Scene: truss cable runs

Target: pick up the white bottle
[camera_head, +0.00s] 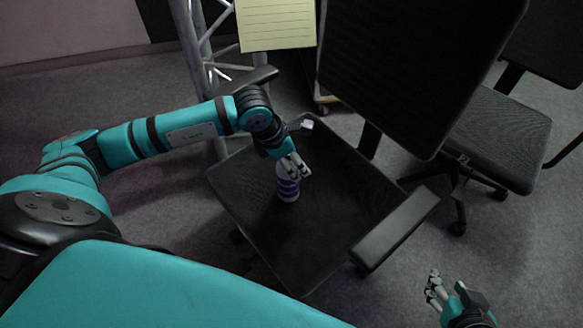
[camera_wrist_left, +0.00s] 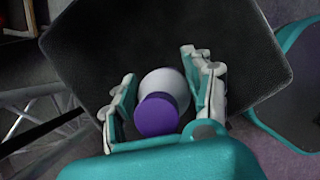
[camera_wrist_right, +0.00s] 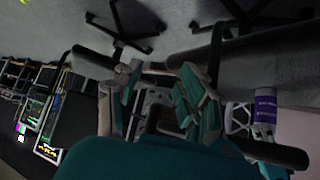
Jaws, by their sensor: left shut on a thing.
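The white bottle (camera_head: 288,190) with purple bands stands on the black seat of the near office chair. In the left wrist view its purple cap (camera_wrist_left: 156,115) and white shoulder lie between the two fingers. My left gripper (camera_head: 293,168) is shut on the bottle from above and hides part of its top. The bottle also shows at the right of the right wrist view (camera_wrist_right: 264,106). My right gripper (camera_head: 437,290) is open and empty, low at the right of the head view, apart from the chair.
The chair's seat (camera_head: 250,220) has an armrest (camera_head: 395,230) at the right and a tall backrest (camera_head: 410,70) behind. A metal truss (camera_head: 198,50) with a yellow note (camera_head: 277,24) stands at the back. A second chair (camera_head: 490,135) is at the right.

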